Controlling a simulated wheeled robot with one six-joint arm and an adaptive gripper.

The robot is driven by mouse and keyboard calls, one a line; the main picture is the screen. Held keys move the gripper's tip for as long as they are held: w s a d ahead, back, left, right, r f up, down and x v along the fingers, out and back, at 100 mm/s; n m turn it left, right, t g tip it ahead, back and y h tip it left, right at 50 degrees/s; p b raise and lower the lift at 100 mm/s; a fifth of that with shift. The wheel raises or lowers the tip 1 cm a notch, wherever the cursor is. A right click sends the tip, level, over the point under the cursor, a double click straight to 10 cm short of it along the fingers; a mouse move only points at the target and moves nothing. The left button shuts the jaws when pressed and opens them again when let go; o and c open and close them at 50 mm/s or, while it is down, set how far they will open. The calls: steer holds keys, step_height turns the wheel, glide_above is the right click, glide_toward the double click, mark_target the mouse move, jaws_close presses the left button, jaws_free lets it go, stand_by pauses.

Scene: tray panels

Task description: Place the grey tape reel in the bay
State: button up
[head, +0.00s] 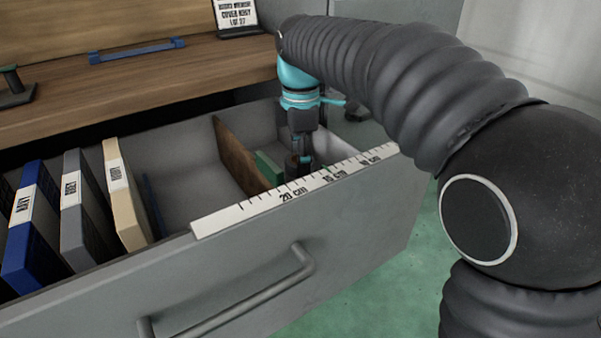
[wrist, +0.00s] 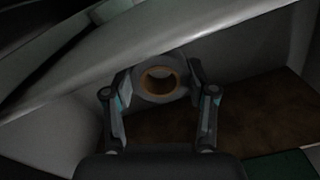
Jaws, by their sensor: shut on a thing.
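The grey tape reel (wrist: 158,99) is a grey ring with an orange-brown inner rim, and it shows between my fingers in the wrist view. My gripper (head: 303,161) is shut on it, inside the open grey drawer (head: 350,210), to the right of the brown divider (head: 238,157). In the head view the gripper and the drawer's front wall hide most of the reel. The bay is not marked by name; the compartment right of the divider is partly hidden. I cannot tell whether the reel touches the drawer floor.
A green block (head: 268,168) lies close left of my gripper. Blue, grey and cream labelled binders (head: 128,200) stand at the drawer's left. A ruler strip (head: 240,212) runs along the front edge. A wooden worktop (head: 130,85) lies behind.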

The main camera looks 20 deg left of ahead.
steer(key=shift+f+b, duration=0.35)
steer(key=shift+f, duration=1.6)
steer(key=shift+f, duration=0.1)
steer(key=o, duration=1.2)
step_height(320, 180, up, 12)
steer(key=p, duration=0.2)
